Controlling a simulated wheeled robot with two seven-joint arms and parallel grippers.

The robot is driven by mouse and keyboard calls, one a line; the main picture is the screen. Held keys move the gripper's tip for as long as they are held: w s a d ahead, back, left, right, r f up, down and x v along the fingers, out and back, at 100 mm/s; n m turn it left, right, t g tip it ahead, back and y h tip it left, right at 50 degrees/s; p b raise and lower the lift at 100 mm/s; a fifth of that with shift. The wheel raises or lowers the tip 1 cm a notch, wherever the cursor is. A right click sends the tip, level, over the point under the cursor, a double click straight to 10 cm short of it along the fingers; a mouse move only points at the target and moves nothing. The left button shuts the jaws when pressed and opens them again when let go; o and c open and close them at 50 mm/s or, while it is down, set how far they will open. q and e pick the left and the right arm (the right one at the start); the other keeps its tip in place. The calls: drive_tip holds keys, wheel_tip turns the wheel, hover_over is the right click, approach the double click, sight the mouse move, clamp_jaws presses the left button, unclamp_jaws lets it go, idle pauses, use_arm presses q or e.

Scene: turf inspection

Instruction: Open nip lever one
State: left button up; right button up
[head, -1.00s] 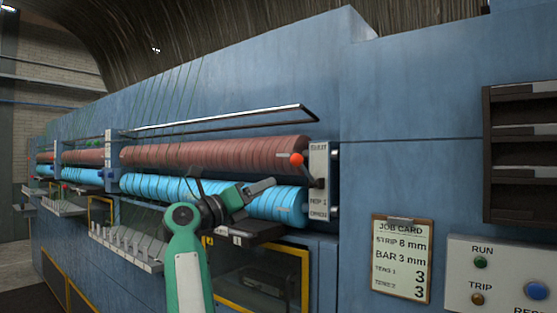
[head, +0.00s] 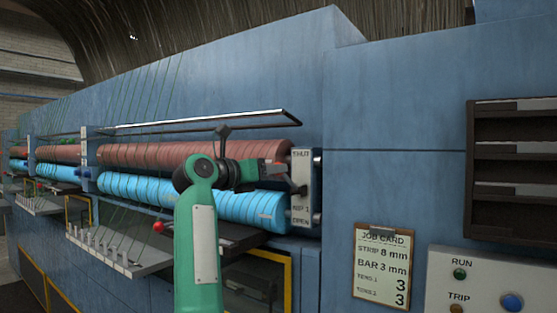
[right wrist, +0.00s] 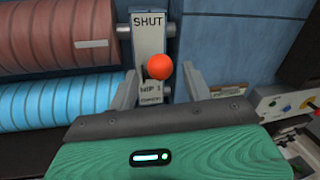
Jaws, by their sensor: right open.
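The nip one lever has an orange ball knob (right wrist: 159,66), which shows in the right wrist view in front of its pale plate (right wrist: 148,38). The plate also shows in the head view (head: 302,190), marked SHUT at the top, NIP 1, and OPEN at the bottom. My right gripper (right wrist: 162,88) is open, with one finger on each side of the knob in the picture. I cannot tell whether either finger touches it. In the head view my right gripper (head: 280,176) is just left of the plate and hides the knob. My left gripper is not in view.
Brown rollers (head: 190,152) lie above blue rollers (head: 185,197) beside the lever. A thin metal bar (head: 200,123) runs above them. A tray with pegs (head: 120,250) is lower left. A job card (head: 382,265) and button panel (head: 485,285) are at right.

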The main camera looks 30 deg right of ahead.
sight(288, 179)
drive_tip(key=shift+w+d+p, duration=0.15)
drive_tip(key=shift+d+p, duration=0.15)
drive_tip(key=shift+d, duration=0.55)
drive_tip(key=shift+w+d+p, duration=0.15)
drive_tip(key=shift+d+p, duration=0.15)
drive_tip(key=shift+d, duration=0.55)
drive_tip(key=shift+a, duration=0.1)
clamp_jaws()
